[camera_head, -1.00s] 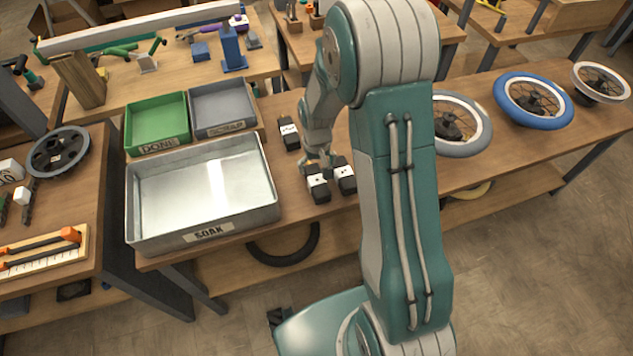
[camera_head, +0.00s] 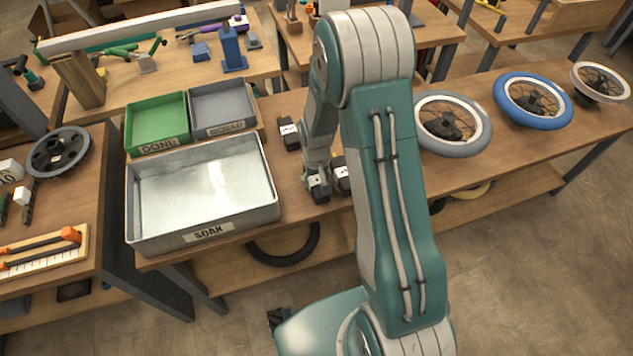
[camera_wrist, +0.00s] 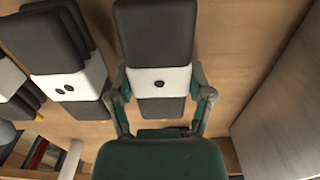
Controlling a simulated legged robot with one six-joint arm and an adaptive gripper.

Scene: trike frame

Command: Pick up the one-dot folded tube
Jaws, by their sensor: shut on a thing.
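The one-dot folded tube (camera_wrist: 155,35) is black with a white band and one dot; it fills the middle of the wrist view. My gripper (camera_wrist: 161,92) has a finger on each side of the white band and is shut on it. In the head view the tube (camera_head: 320,194) is at the bench's front edge, partly covered by my gripper (camera_head: 316,178). I cannot tell any gap below it. The two-dot folded tube (camera_wrist: 68,88) lies close beside it, also seen in the head view (camera_head: 342,176).
A third black-and-white tube (camera_head: 288,133) lies farther back. The metal SOAK tray (camera_head: 208,234) stands just left of my gripper in the head view, with the green DONE tray (camera_head: 157,146) and grey SCRAP tray (camera_head: 226,130) behind. Wheels (camera_head: 452,122) occupy the bench's right side.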

